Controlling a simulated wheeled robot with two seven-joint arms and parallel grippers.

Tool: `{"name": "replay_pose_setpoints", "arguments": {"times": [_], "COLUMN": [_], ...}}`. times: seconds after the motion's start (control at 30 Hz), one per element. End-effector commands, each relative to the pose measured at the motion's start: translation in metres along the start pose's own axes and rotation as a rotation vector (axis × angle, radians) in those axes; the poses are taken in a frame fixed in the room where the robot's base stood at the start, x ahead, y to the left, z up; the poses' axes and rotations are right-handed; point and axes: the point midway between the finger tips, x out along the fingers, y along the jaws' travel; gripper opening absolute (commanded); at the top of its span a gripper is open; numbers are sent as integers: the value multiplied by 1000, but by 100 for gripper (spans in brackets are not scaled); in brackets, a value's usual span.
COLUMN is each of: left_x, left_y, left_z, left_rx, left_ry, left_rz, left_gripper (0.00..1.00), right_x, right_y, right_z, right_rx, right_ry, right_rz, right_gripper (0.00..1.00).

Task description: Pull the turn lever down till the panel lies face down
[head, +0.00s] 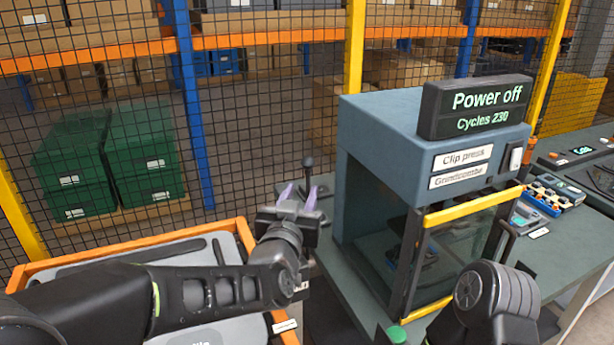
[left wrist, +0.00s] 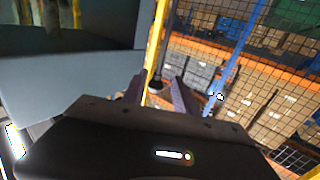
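A black lever with a round knob (head: 308,162) stands upright behind my left gripper, between the orange-framed fixture and the press. I take it to be the turn lever; its lower part is hidden. The grey panel (head: 232,252) lies in an orange frame (head: 140,241) at lower left, partly covered by my left arm. Which face is up I cannot tell. My left gripper (head: 300,197) has its purple fingers apart, just in front of the lever. In the left wrist view the fingers (left wrist: 157,92) are also apart, with a dark knob-like shape between them. My right gripper is out of view.
A blue-grey clip press (head: 385,115) with a yellow-edged clear door stands right of the lever on a green-grey bench (head: 555,255). Its sign (head: 478,108) reads "Power off". A green button (head: 397,334) is at the front. A mesh fence (head: 245,130) runs behind.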

Motion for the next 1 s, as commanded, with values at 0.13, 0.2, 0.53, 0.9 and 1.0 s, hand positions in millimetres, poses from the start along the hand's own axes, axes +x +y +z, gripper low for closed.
{"name": "replay_pose_setpoints", "arguments": {"times": [0.13,0.2,0.53,0.9,1.0], "left_x": [16,26,70,74,74], "left_y": [0,0,0,0,0], "left_z": [-2,-1,-1,1,0], "left_rx": [2,2,0,0,0], "left_ry": [-1,-2,-2,-1,-1], "left_rz": [0,0,0,1,1], "left_gripper": [35,35,35,31,23], "right_x": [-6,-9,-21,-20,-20], "right_y": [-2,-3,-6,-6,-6], "right_z": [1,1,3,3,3], "right_rx": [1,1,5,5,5], "right_ry": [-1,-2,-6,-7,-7], "right_rz": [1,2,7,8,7], "right_gripper": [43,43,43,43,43]}}
